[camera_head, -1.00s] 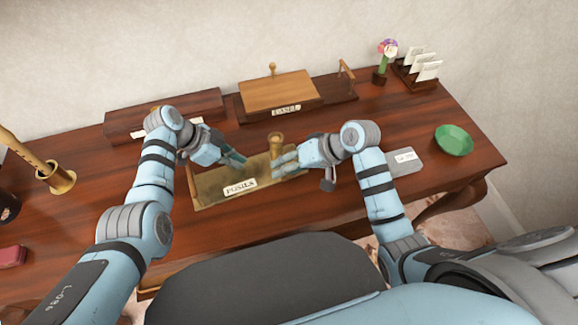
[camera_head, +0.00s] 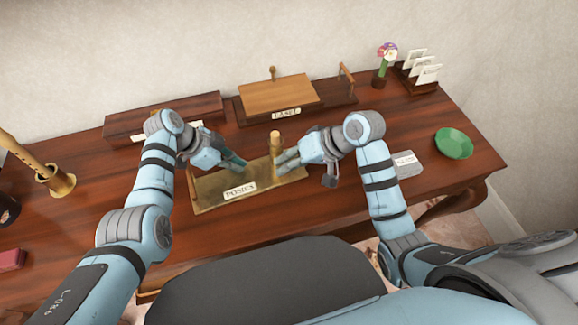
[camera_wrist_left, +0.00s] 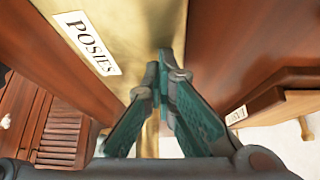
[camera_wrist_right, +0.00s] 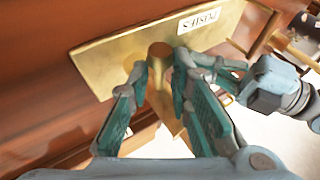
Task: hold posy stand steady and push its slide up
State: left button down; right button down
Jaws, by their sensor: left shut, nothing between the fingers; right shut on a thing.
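The posy stand (camera_head: 215,195) is a brass piece with a white POSIES label (camera_head: 240,190), on the desk between my arms. A brass upright with a rounded top (camera_head: 275,140) stands at its right part; it also shows in the right wrist view (camera_wrist_right: 160,52). I cannot tell which part is the slide. My right gripper (camera_head: 281,160) is shut on this brass upright, with fingers at both sides. My left gripper (camera_head: 238,162) is shut and empty, its fingertips close to the brass face (camera_wrist_left: 130,25); I cannot tell whether they touch it.
A wooden stand with a label (camera_head: 278,92) stands behind, beside a long dark box (camera_head: 165,112). A posy (camera_head: 387,52) and a card rack (camera_head: 402,76) are at the back right. The front right desk is clear.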

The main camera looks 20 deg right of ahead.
pick_arm(q)
jog(key=shift+s+f, duration=0.15)
jog(key=shift+f, duration=0.05)
pick_arm(e)
jog(key=c, duration=1.5)
grip_release()
jog(key=shift+w+r, duration=0.1)
jog(key=shift+r, duration=0.05)
jog(key=shift+o, duration=0.2)
pick_arm(q)
jog(key=shift+a, duration=0.1)
pick_arm(e)
jog(key=v, duration=1.2)
pick_arm(q)
jog(key=shift+r, duration=0.1)
